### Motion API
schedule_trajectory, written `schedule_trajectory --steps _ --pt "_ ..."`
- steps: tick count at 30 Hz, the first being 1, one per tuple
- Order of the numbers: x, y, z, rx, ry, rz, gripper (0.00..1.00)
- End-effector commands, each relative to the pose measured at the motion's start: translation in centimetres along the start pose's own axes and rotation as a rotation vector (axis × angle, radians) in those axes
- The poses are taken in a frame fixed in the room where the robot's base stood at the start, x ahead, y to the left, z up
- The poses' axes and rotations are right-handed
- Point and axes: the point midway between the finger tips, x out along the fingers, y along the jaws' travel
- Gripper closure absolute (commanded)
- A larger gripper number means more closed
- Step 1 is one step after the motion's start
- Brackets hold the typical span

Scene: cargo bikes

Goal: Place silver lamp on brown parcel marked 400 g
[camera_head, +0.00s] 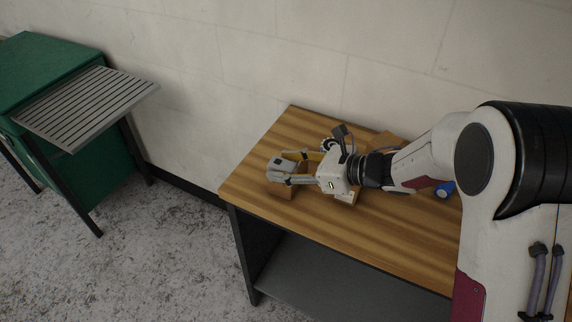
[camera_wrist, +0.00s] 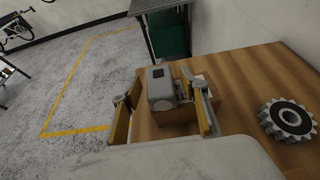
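The silver lamp (camera_head: 280,164) is a small grey boxy piece at the left end of the table. It also shows in the wrist view (camera_wrist: 160,86), with a dark square on its top. It appears to rest on a brown parcel (camera_head: 282,189), whose side shows below it in the wrist view (camera_wrist: 176,118). No 400 g marking is readable. My gripper (camera_head: 292,168) reaches in from the right, one finger on each side of the lamp. In the wrist view the fingers (camera_wrist: 161,84) are spread, with a gap between the left finger and the lamp.
A black and grey gear (camera_wrist: 288,118) lies on the wooden table (camera_head: 375,230). Another brown box (camera_head: 386,140) stands behind my arm, and a blue item (camera_head: 444,189) lies partly hidden beside it. A green cabinet with a slatted shelf (camera_head: 88,102) stands left, across open floor.

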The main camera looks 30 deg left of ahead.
Motion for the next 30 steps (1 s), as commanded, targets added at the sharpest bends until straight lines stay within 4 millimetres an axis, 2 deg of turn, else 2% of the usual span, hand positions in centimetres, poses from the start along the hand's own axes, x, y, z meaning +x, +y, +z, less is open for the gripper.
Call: schedule_trajectory --steps 8,14,30 --pt "-0.2 0.0 0.3 -0.001 -0.001 -0.001 0.56" --pt "-1.8 -0.1 0.3 0.0 0.0 -0.002 0.56" --pt "-9.6 -0.1 0.3 0.0 -0.001 -0.004 0.56"
